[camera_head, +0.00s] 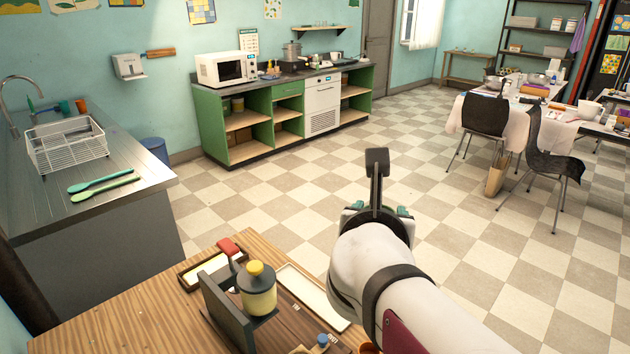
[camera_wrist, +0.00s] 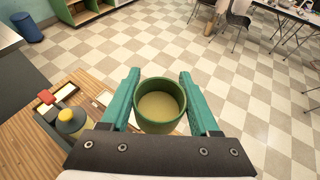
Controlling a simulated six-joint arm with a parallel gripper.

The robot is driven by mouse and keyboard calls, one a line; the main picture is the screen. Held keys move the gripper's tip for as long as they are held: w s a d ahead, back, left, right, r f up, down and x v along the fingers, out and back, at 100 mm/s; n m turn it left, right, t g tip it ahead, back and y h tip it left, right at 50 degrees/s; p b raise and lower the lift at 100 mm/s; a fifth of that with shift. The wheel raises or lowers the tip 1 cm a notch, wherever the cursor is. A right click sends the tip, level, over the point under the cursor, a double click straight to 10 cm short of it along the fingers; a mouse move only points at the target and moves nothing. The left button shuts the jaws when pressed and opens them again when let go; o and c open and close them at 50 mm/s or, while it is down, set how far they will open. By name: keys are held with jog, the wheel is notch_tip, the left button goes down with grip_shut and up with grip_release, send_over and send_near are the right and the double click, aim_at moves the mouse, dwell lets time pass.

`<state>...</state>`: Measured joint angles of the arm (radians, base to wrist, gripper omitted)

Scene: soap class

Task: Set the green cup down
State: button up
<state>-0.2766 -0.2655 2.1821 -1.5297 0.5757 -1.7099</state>
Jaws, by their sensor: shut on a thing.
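The green cup (camera_wrist: 160,106) is upright between the two teal fingers of my gripper (camera_wrist: 160,92) in the wrist view. A yellowish-tan inside or content shows in it. My gripper is shut on the cup, with a finger on each side. Checkered floor shows behind the cup, past the table's edge. In the head view my gripper (camera_head: 377,212) points away over the right side of the wooden table (camera_head: 130,318), and my arm hides the cup there almost wholly. How high the cup is above the table I cannot tell.
On the table stand a dark holder (camera_head: 225,308) with a yellow-capped bottle (camera_head: 258,288), a pale tray (camera_head: 312,297), a red block (camera_head: 229,246) and a blue-topped item (camera_head: 323,341). A metal counter with a dish rack (camera_head: 68,146) is at left. The table's front-left is bare.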

jog(key=w+a+f+n+y, duration=0.2)
jog(key=w+a+n+y, duration=0.25)
jog(key=w, duration=0.75)
jog(key=w+a+f+n+g+y, duration=0.2)
jog(key=w+f+n+y, duration=0.45)
jog(key=w+f, duration=0.25)
jog(key=s+d+f+n+g+y, duration=0.3)
jog(key=f+g, duration=0.1)
jog(key=f, duration=0.5)
jog(key=s+d+f+n+g+y, duration=0.2)
jog(key=d+f+n+g, duration=0.15)
jog(key=f, duration=0.55)
jog(key=x, duration=0.4)
jog(key=f+x, duration=0.1)
jog(key=x, duration=0.3)
jog(key=d+x, duration=0.1)
jog(key=x, duration=0.3)
jog(key=shift+a+f, duration=0.4)
jog(key=shift+f, duration=0.2)
jog(key=f, duration=0.4)
jog(key=shift+a, duration=0.2)
jog(key=o, duration=1.5)
jog(key=shift+c, duration=0.2)
jog(key=shift+d, duration=0.15)
